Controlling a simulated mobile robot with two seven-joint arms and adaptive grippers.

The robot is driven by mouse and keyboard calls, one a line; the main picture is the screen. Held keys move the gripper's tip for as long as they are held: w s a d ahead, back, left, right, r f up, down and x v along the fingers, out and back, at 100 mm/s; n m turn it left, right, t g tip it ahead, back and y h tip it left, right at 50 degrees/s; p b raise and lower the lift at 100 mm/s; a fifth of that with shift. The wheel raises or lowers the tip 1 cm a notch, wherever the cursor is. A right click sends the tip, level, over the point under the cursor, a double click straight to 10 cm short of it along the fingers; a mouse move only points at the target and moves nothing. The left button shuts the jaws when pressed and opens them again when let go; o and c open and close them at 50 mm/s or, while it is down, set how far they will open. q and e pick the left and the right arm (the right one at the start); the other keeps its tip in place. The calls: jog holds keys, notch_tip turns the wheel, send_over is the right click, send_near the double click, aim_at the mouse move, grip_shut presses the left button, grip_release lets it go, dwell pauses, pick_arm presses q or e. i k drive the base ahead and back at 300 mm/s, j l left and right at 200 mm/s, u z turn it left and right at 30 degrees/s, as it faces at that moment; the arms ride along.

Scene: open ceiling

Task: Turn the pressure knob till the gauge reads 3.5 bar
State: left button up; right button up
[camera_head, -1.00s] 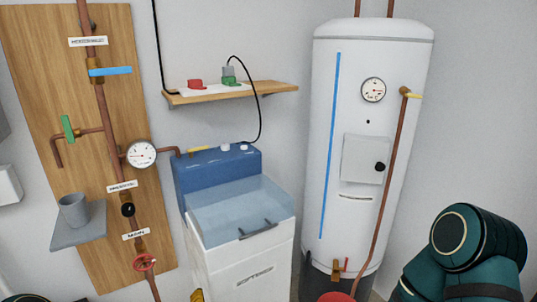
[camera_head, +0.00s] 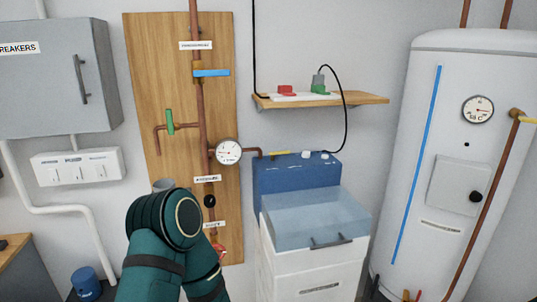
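The black pressure knob (camera_head: 209,200) sits on the copper pipe on the wooden wall board, just under a small white label (camera_head: 207,179) that is too blurred to read surely. The round white pressure gauge (camera_head: 228,152) is above and right of the knob, on the pipe. Its needle and numbers are too small to read. A dark green link of my arm rises in the lower left, close below and left of the knob in the picture. Neither gripper is in view.
A red valve wheel (camera_head: 218,251) is low on the pipe, partly behind my arm. A blue-topped white softener cabinet (camera_head: 317,263) stands right of the board. A white tank (camera_head: 455,150) is at right. A grey breaker box (camera_head: 58,85) hangs at left.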

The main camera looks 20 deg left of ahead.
aim_at(209, 200)
jog(key=i+u, duration=0.1)
jog(key=u, duration=0.95)
jog(key=j, duration=0.1)
